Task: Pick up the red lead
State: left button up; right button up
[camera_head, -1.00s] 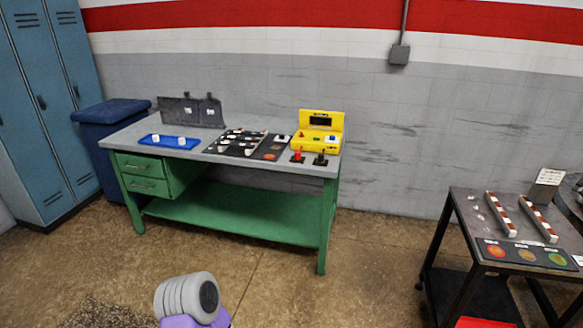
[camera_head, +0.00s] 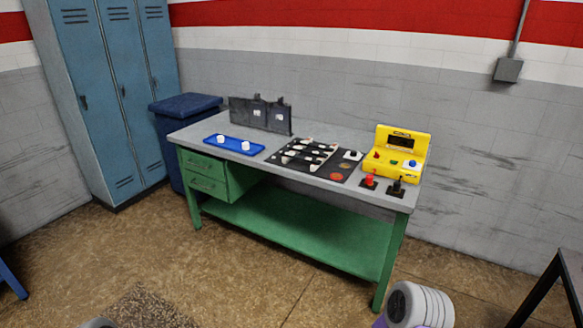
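The red lead (camera_head: 369,180) stands upright on a small dark base near the front right of the grey table top. A black lead (camera_head: 397,188) stands on a similar base just to its right. A yellow meter box (camera_head: 401,152) with a dark display sits right behind them. Neither of my grippers is in view. A white and grey rounded part of my own arm shows at the bottom edge, on the floor side of the table and well apart from the leads.
The green workbench (camera_head: 294,226) also holds a blue tray (camera_head: 234,145) with two white pieces, a black mat with several white pieces, and dark upright plates (camera_head: 260,114). A blue bin (camera_head: 184,108) and lockers stand left. A dark table (camera_head: 573,268) is at right. The floor in front is open.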

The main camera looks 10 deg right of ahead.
aim_at(369, 181)
jog(key=u, duration=0.4)
jog(key=i, duration=1.35)
jog(key=z, duration=0.8)
jog(key=i, duration=0.95)
jog(key=z, duration=0.95)
